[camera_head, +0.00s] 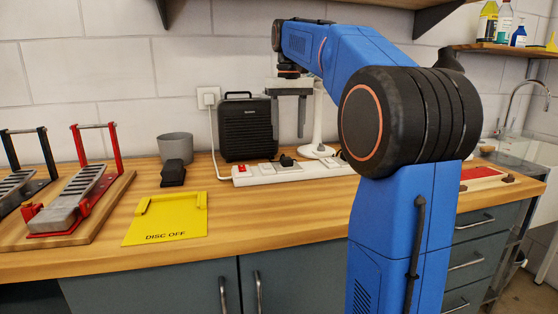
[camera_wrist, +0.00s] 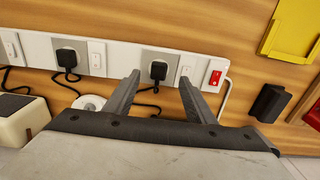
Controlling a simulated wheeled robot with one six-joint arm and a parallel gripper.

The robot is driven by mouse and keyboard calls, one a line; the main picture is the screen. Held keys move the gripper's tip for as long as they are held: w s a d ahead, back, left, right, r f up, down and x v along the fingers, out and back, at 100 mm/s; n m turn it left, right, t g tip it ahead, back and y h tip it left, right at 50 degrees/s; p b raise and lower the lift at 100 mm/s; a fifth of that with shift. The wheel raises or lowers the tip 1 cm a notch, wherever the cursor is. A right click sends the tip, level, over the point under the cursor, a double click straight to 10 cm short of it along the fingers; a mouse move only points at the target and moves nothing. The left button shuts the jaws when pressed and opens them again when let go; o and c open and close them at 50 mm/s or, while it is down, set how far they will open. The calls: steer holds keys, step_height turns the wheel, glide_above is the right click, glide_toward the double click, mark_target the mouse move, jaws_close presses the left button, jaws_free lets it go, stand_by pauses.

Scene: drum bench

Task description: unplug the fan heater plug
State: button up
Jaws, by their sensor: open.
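A white power strip (camera_head: 262,174) lies on the wooden bench; it also crosses the wrist view (camera_wrist: 120,60). Two black plugs sit in it there: one near the middle (camera_wrist: 158,70), one further left (camera_wrist: 68,58). My gripper (camera_head: 290,132) is open and empty, pointing down above the strip. In the wrist view its fingertips (camera_wrist: 160,80) lie either side of the middle plug; contact cannot be told. A black grilled box with a handle (camera_head: 248,128), possibly the fan heater, stands behind the strip. I cannot trace which plug's cord runs to it.
A white stand (camera_head: 318,151) rises behind the strip. A grey cup (camera_head: 175,147), a small black block (camera_head: 173,174) and a yellow "DISC OFF" piece (camera_head: 180,222) are left. A cream box (camera_wrist: 22,125) shows in the wrist view. The bench front is clear.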

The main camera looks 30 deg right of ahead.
mark_target(287, 158)
steer(key=shift+w+d+r, duration=0.1)
steer(key=shift+w+d, duration=0.05)
steer(key=shift+w, duration=0.25)
steer(key=shift+w+d+r, duration=0.1)
steer(key=shift+w, duration=0.3)
steer(key=shift+f, duration=4.5)
jaws_close()
steer(key=shift+r, duration=3)
